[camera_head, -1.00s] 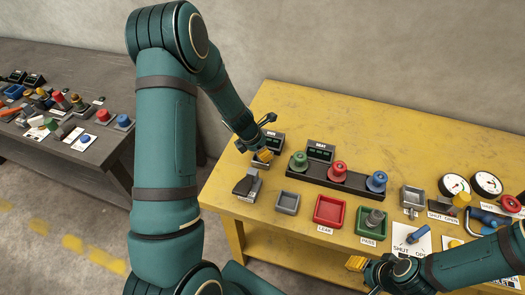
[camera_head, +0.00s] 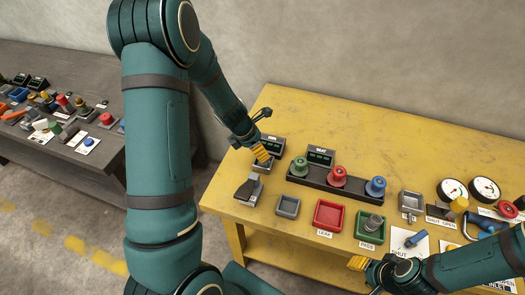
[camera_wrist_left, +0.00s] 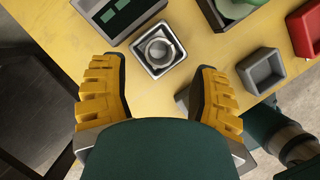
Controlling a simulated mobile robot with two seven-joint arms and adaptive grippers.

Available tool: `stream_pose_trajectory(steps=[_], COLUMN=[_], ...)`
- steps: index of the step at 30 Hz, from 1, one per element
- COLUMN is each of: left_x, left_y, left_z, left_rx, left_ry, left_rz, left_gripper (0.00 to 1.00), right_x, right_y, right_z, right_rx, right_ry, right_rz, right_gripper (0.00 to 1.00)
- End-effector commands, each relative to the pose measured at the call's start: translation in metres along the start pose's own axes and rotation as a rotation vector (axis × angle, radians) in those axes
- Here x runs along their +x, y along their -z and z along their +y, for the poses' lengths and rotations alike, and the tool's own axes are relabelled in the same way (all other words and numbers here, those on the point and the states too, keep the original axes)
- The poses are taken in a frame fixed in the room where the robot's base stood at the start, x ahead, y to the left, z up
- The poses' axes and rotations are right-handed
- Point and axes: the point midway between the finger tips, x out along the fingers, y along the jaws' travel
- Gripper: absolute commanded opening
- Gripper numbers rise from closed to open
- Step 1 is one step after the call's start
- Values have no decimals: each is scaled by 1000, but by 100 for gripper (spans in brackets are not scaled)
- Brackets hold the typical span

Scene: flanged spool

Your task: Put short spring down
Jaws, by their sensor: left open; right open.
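A short spring, seen as a pale coiled ring (camera_wrist_left: 160,48), sits inside a small square grey holder (camera_wrist_left: 146,65) in the left wrist view. My left gripper (camera_wrist_left: 158,92) is open, with its yellow fingers apart and the holder just beyond the gap between them. It holds nothing that I can see. In the head view the left gripper (camera_head: 262,154) is above the left end of the yellow table and partly covers the holder. My right gripper (camera_head: 360,264) is open at the table's front edge; its fingers are partly hidden by its own body.
Near the left gripper are a dark display box (camera_head: 319,155), a black rail with green, red and blue knobs (camera_head: 337,175), and a small grey tray (camera_head: 288,206). Red (camera_head: 328,215) and green (camera_head: 369,228) trays stand right of it. The table's back strip is clear.

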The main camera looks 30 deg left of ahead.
Motion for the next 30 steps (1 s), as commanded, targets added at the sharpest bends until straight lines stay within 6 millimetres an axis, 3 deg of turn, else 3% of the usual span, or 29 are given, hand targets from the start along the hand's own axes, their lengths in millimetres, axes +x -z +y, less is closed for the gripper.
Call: stream_pose_trajectory(steps=[1,6,12,30], left_x=[-15,-45,-63,-66], left_y=[-2,-2,0,0], left_z=[0,0,0,0], left_rx=[1,2,1,0], left_ry=[-2,-2,0,1], left_rz=[-2,-1,0,1], left_gripper=[62,62,62,62], right_x=[-7,-16,-22,-22], right_y=[2,7,10,10], right_z=[-2,-6,-8,-8], right_rx=[1,4,6,6], right_ry=[0,-1,-1,-1], right_rz=[4,15,20,20], right_gripper=[47,47,47,47])
